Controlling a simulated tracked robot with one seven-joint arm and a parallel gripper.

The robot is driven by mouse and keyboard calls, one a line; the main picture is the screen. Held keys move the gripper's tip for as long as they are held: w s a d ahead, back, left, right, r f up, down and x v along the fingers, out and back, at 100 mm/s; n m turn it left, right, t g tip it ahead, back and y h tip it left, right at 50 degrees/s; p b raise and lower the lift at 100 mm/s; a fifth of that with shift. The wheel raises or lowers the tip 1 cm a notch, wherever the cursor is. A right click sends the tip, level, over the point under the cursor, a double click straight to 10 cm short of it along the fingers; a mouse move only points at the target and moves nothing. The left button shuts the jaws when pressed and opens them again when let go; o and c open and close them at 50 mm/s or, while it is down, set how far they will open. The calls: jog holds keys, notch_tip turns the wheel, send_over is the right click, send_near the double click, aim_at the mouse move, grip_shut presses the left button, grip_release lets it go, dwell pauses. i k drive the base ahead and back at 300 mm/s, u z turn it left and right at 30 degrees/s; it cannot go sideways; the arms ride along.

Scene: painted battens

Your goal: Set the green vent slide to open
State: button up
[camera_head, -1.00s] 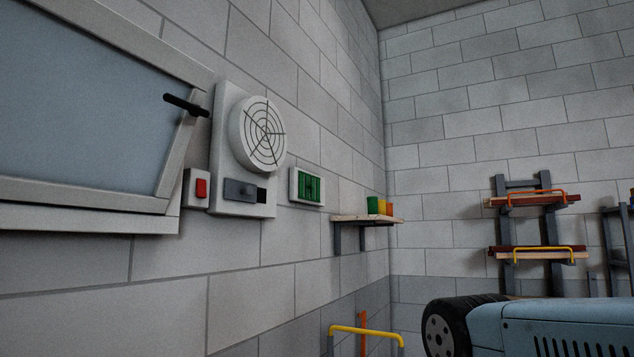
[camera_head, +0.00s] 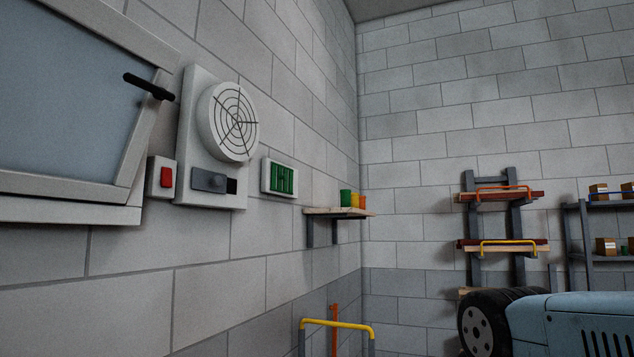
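The green vent slide (camera_head: 281,179) is a small white-framed plate with green upright slats, fixed on the left block wall. It is right of the round white fan grille and left of the small wall shelf. Thin dark lines show between its slats; it is too small to tell whether the slide stands open or shut. My gripper is not in view, and nothing touches the vent.
A fan panel (camera_head: 228,122) with a grey slide knob (camera_head: 208,180), a red switch (camera_head: 166,177) and a window with a black handle (camera_head: 149,87) are left. A wall shelf (camera_head: 338,212) holds coloured cups. A yellow rail (camera_head: 337,324) and blue machine (camera_head: 570,325) stand low in front.

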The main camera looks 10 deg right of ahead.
aim_at(284, 176)
jog(key=z, duration=0.45)
jog(key=i, duration=1.85)
jog(key=u, duration=0.65)
jog(key=k, duration=0.85)
jog(key=u, duration=0.25)
jog(key=i, duration=0.85)
jog(key=z, duration=0.15)
